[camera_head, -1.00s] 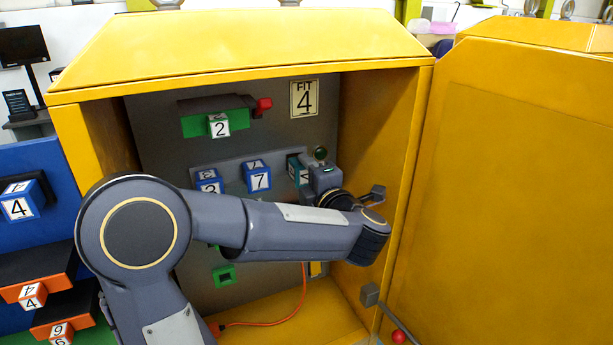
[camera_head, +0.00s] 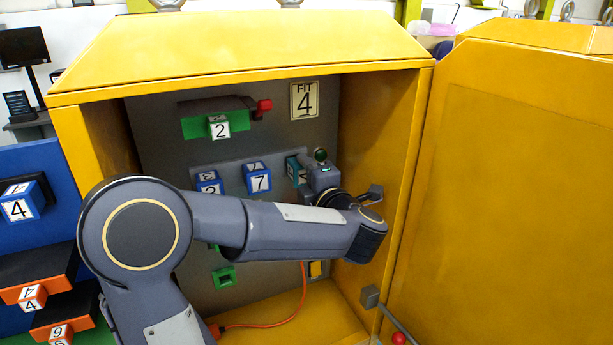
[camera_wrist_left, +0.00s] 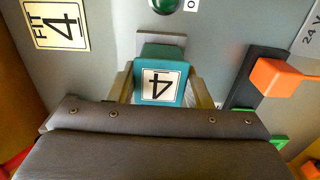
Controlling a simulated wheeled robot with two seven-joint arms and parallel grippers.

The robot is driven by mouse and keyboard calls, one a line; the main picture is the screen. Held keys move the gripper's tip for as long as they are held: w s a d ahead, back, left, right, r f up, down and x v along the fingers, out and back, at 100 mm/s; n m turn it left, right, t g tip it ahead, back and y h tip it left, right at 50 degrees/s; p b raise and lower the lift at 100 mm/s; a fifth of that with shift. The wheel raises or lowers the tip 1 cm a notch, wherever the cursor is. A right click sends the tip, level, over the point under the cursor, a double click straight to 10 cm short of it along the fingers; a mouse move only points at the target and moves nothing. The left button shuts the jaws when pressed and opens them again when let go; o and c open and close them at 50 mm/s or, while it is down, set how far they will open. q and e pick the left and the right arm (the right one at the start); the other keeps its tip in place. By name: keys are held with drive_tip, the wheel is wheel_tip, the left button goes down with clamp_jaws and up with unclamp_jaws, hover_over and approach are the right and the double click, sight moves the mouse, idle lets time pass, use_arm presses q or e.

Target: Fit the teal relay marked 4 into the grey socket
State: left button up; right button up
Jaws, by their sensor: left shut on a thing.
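The teal relay (camera_wrist_left: 162,86) carries a white label with a black 4. In the wrist view it sits between the two fingers of my left gripper (camera_wrist_left: 161,78), which is shut on it. The grey socket (camera_wrist_left: 162,41) shows just behind the relay's far edge; how far the relay is inside it cannot be told. In the head view the relay (camera_head: 292,171) is at the right end of the row on the back panel, partly hidden by my left gripper (camera_head: 302,184). My right gripper is not in view.
Blue blocks marked 7 (camera_head: 257,178) and 3 (camera_head: 208,183) are left of the relay. A green lamp (camera_head: 320,155) is close above the gripper. The yellow cabinet's right wall (camera_head: 375,135) is close to my wrist.

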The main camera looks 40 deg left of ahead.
use_arm(q)
drive_tip(key=shift+w+a, duration=0.2)
drive_tip(key=shift+a, duration=0.25)
idle(0.7)
drive_tip(key=o, duration=1.1)
drive_tip(key=shift+a, duration=0.1)
